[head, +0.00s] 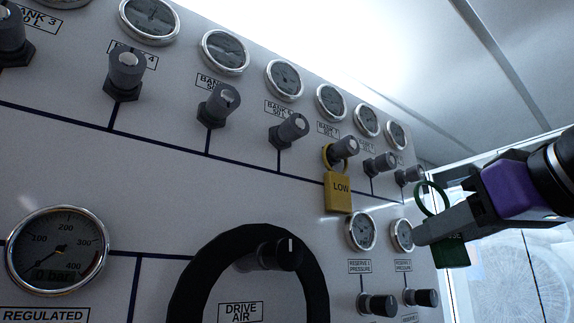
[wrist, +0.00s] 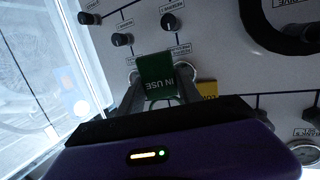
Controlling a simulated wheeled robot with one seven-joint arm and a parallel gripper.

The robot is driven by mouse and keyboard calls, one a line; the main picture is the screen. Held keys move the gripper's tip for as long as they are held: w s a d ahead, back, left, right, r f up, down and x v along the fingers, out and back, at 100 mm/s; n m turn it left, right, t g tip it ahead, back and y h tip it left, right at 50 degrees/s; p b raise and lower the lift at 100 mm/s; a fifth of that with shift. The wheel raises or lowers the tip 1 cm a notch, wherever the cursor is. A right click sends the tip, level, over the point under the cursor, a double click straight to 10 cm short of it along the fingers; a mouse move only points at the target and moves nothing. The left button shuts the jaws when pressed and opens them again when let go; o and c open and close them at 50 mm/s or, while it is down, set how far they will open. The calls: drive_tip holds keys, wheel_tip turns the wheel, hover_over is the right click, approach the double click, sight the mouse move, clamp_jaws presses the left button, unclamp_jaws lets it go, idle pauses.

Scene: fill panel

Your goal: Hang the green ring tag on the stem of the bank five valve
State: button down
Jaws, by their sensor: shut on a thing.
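The green ring tag (head: 455,253) is held in my gripper (head: 425,233) at the right of the head view, with its green ring (head: 421,190) standing above the fingers.
A yellow "LOW" tag (head: 339,190) hangs on a valve (head: 345,148) between bank five and my gripper. Other valves and gauges jut from the panel (head: 80,170). A large black wheel (head: 186,290) sits at the lower middle. A window (head: 510,265) is behind my gripper.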

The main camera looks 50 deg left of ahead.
drive_tip(key=s+a+r+n+g, duration=0.25)
drive_tip(key=s+r, duration=0.45)
drive_tip(key=s, duration=0.6)
drive_tip(key=n+g+p, duration=0.1)
drive_tip(key=g, duration=0.2)
approach(205, 159)
drive_tip(key=shift+y, duration=0.4)
drive_tip(key=shift+p+x, duration=0.65)
drive_tip(key=shift+x, duration=1.9)
drive_tip(key=shift+w+a+f, duration=0.1)
drive_tip(key=shift+a+f, duration=0.3)
drive_tip(key=shift+a, duration=0.2)
drive_tip(key=c, duration=0.7)
unclamp_jaws()
drive_tip(key=shift+c, duration=0.2)
